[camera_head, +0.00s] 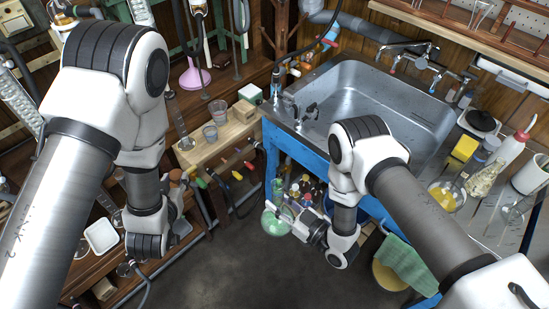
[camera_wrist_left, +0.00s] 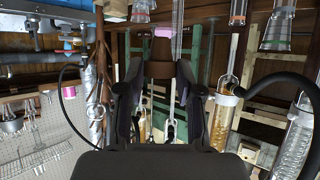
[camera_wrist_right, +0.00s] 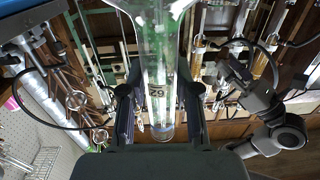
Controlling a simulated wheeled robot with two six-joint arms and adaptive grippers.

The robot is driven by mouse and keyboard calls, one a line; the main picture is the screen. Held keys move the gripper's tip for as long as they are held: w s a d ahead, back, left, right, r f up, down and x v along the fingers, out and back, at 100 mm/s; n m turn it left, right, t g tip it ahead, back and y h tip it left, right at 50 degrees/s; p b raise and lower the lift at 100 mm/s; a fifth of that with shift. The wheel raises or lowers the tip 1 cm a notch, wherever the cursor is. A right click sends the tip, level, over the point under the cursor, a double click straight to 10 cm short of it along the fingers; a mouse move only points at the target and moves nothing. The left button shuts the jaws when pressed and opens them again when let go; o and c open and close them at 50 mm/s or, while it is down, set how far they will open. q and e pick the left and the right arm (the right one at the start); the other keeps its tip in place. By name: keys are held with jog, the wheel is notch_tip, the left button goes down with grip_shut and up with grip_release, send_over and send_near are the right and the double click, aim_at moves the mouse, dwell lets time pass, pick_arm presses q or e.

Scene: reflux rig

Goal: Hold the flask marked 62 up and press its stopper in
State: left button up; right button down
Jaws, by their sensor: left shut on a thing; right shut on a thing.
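The flask marked 62 (camera_head: 275,221) is a clear round flask with green contents. My right gripper (camera_head: 295,227) is shut on its neck and holds it in the air in front of the blue sink stand. In the right wrist view the flask (camera_wrist_right: 158,50) runs between the fingers, and its label 62 appears upside down. My left gripper (camera_head: 180,188) is at the left, near the wooden bench. In the left wrist view its fingers are shut on a small brown stopper (camera_wrist_left: 160,50). Stopper and flask are well apart.
A wooden stand with beakers (camera_head: 210,132) lies between and behind the grippers. The metal sink (camera_head: 375,105) on its blue frame is behind the right arm. A white tray (camera_head: 101,237) lies at the left. Several bottles stand below the sink. The floor between the grippers is clear.

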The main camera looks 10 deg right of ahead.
jog(key=w+r, duration=0.2)
jog(key=r, duration=0.1)
jog(key=w+r, duration=0.2)
jog(key=shift+r, duration=0.15)
jog(key=w+d+r+m+t+h, duration=0.2)
jog(key=w+d+r+h, duration=0.1)
jog(key=w+r, duration=0.25)
jog(key=w+d+r+m+t+h, duration=0.2)
jog(key=d+r+m+h, duration=0.2)
jog(key=d+h, duration=0.15)
jog(key=r+n+g+y, duration=0.2)
jog(key=n+g+y, duration=0.85)
jog(key=y, duration=0.25)
send_over(277, 180)
jog(key=a, duration=0.3)
jog(key=shift+w+f+t, duration=0.2)
jog(key=shift+w+t, duration=0.05)
jog(key=shift+t, duration=0.1)
